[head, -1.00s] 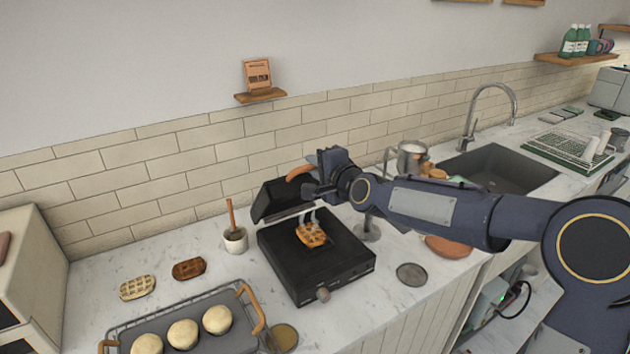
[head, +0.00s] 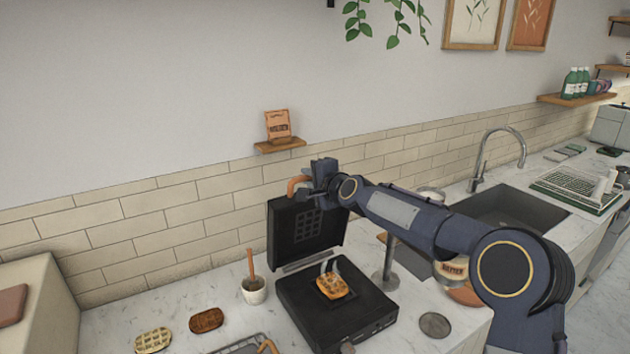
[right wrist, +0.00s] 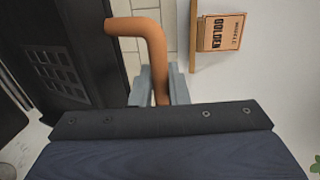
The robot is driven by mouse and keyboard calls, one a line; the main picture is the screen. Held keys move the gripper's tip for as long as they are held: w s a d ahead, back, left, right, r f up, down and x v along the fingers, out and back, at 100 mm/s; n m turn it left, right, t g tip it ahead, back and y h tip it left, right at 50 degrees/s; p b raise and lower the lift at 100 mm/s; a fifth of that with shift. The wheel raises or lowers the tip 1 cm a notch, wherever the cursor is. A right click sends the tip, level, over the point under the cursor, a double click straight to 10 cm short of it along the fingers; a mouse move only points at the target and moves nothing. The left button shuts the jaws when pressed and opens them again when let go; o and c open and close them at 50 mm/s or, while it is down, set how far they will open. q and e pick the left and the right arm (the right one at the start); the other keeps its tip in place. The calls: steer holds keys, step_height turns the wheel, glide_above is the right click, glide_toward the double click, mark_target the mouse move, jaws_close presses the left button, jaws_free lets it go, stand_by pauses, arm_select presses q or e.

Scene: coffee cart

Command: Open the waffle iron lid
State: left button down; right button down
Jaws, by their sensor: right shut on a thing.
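The waffle iron (head: 340,322) is a black box on the marble counter, with a waffle (head: 333,286) on its lower plate. Its lid (head: 300,232) stands open, close to upright, with the gridded inner face showing. My right gripper (head: 312,186) is at the top edge of the lid, shut on the orange-brown handle (head: 298,183). In the right wrist view the handle (right wrist: 150,42) passes between the two grey fingers (right wrist: 160,88), and the lid (right wrist: 62,55) is at the left. My left gripper is not in view.
A cup with a wooden-handled tool (head: 254,290) stands left of the iron. Two loose waffles (head: 206,320) lie further left. A metal stand (head: 388,265) is close on the right, with a round disc (head: 435,325) in front. The wall is behind the lid.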

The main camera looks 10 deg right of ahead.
steer(key=w+a+g+p, duration=0.1)
steer(key=w+a+p, duration=0.2)
steer(key=w, duration=0.6)
steer(key=shift+a+f+h, duration=0.2)
steer(key=shift+f+h, duration=0.1)
steer(key=shift+f, duration=0.05)
steer(key=shift+w, duration=0.15)
